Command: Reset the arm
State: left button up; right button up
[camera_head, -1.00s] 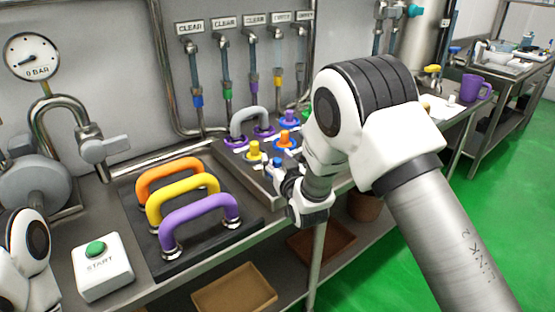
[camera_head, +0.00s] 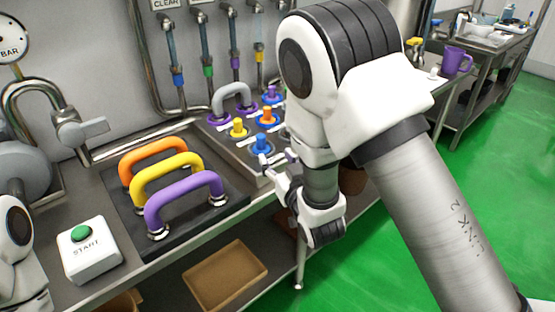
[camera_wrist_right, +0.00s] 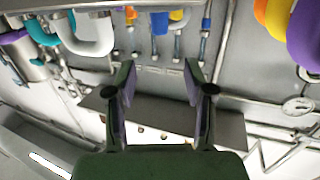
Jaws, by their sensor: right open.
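My right gripper (camera_head: 275,168) is at the front edge of the tray of coloured plugs (camera_head: 252,172), its jaws partly hidden by its wrist. In the right wrist view the gripper (camera_wrist_right: 158,78) is open, with two dark fingers apart and nothing between them. My right arm (camera_head: 345,100) fills the middle and right of the head view. Of my left arm only a white link (camera_head: 18,240) shows at the left edge; its gripper is out of view.
Orange (camera_head: 150,150), yellow (camera_head: 165,180) and purple (camera_head: 185,198) handles stand on a dark plate. A START button box (camera_head: 90,262) is at left. The grey handle (camera_head: 232,92) and several plugs, including a blue one (camera_head: 262,143), are on the tray. A purple mug (camera_head: 456,62) stands behind right.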

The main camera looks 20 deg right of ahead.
dwell(0.5)
jog(key=s+d+f+m+g+p, duration=0.1)
jog(key=s+f+g, duration=0.1)
jog(key=s+f, duration=0.35)
jog(key=s+d+f+g+h+p, duration=0.1)
jog(key=s+d+f+g, duration=0.15)
jog(key=f, duration=0.55)
jog(key=s+d+f+m+g+p, duration=0.1)
jog(key=s+f+g, duration=0.2)
jog(key=f, duration=0.4)
jog(key=s+f+g, duration=0.5)
jog(key=s, duration=0.6)
jog(key=s+f+n+g, duration=0.1)
jog(key=s+f+g, duration=0.4)
jog(key=s, duration=0.6)
jog(key=shift+s+y, duration=0.35)
jog(key=shift+y, duration=0.05)
jog(key=shift+w+a, duration=0.1)
